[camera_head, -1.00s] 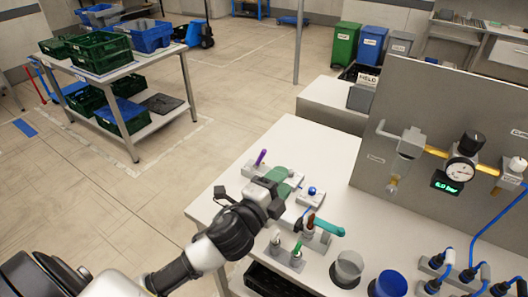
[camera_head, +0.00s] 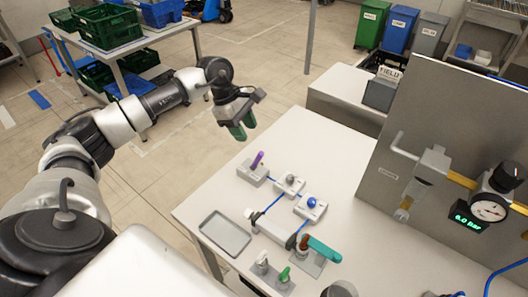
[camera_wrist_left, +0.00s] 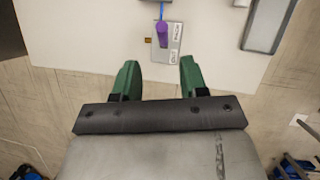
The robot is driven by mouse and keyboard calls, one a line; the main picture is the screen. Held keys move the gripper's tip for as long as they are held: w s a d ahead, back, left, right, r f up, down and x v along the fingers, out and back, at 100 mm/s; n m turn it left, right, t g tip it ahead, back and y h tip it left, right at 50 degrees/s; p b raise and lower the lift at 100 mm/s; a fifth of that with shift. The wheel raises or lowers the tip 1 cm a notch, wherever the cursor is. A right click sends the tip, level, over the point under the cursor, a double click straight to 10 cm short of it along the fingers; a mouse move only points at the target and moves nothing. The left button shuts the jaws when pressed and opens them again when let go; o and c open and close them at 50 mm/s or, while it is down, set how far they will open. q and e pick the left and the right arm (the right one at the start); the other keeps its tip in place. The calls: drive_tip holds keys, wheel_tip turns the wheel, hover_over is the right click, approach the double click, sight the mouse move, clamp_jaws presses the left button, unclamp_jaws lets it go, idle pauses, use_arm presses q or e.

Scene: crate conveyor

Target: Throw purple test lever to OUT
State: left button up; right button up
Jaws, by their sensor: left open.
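The purple test lever (camera_head: 257,160) stands on a small grey base (camera_head: 253,173) near the far left edge of the white table. It tilts a little to the right in the head view. In the left wrist view the purple lever (camera_wrist_left: 162,34) lies beyond and between the fingertips, with a labelled plate (camera_wrist_left: 168,45) beside it. My left gripper (camera_head: 240,130) has green fingers and is above and left of the lever, apart from it. It is open and empty; it also shows in the left wrist view (camera_wrist_left: 158,72). The right gripper is not in view.
Beside the lever are a grey-knobbed unit (camera_head: 289,185) and a blue-knobbed unit (camera_head: 311,206), joined by blue tubing. A grey tray (camera_head: 222,233), teal handle (camera_head: 322,248) and green lever (camera_head: 284,274) are nearer. An upright panel (camera_head: 440,120) bounds the right side.

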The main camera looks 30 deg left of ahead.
sight(259, 158)
use_arm(q)
drive_tip(key=p+x, duration=0.2)
drive_tip(key=x, duration=0.7)
drive_tip(key=shift+s+p, duration=0.1)
drive_tip(key=shift+p, duration=0.3)
drive_tip(key=shift+x, duration=0.8)
drive_tip(key=shift+c, duration=0.2)
clamp_jaws()
